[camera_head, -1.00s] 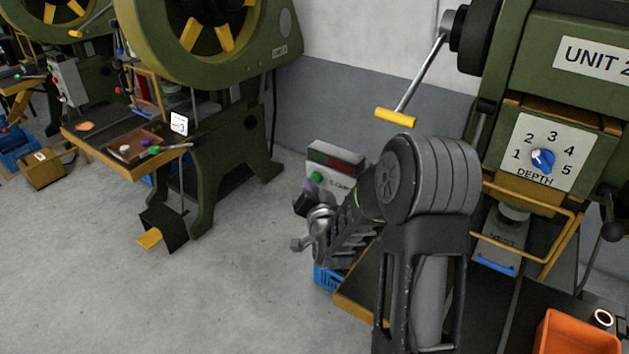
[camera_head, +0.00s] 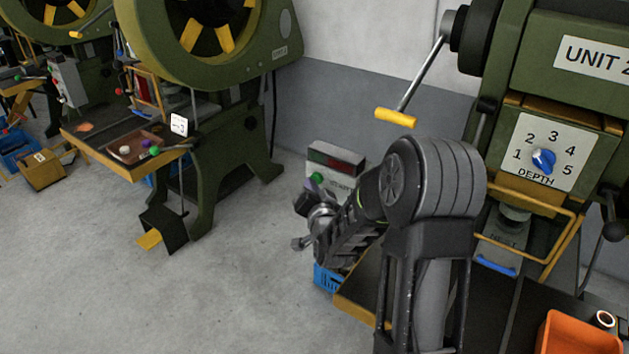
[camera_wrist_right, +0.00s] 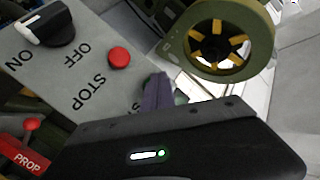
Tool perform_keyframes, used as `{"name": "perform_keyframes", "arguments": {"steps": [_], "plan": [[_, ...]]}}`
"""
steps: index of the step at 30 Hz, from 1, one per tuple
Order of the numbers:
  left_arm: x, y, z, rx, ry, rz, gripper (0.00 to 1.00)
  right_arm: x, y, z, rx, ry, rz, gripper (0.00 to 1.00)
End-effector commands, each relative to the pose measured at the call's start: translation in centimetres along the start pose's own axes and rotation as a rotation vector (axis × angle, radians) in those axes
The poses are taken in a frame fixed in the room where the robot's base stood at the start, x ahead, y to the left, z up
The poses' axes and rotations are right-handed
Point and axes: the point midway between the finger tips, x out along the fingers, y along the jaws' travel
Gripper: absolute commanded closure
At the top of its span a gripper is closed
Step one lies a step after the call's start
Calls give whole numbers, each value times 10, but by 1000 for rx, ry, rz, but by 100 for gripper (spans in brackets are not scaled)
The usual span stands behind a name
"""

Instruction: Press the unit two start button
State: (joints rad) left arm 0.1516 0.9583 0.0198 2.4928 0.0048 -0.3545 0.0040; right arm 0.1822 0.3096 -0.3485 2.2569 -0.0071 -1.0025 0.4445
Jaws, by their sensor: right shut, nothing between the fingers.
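The unit two press (camera_head: 545,90) stands at the right in the head view. Beside it, behind my right arm, is a grey control box (camera_head: 342,187) with a red display and a green start button (camera_head: 316,179). My right gripper (camera_head: 303,204) is shut and empty, its tips just below and in front of the green button. In the right wrist view the shut fingers (camera_wrist_right: 157,82) lie over the box face, and the green button (camera_wrist_right: 181,97) is partly hidden behind them. I cannot tell whether they touch. My left gripper is out of view.
The box also carries a red stop button (camera_wrist_right: 119,57) and a black on/off switch (camera_wrist_right: 46,24). A crank with a yellow handle (camera_head: 396,117) hangs above my arm. A blue crate (camera_head: 327,278) is below the gripper.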

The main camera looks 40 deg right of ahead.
Motion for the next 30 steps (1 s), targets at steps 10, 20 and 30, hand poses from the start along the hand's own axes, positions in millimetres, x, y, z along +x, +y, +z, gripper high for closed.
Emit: {"name": "perform_keyframes", "arguments": {"steps": [10,20,30], "plan": [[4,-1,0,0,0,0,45,-10,-7,6,0,1,0,100],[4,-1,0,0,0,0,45,-11,-8,7,0,0,0,100],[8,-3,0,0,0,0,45,-29,-21,21,0,-1,-2,100]]}}
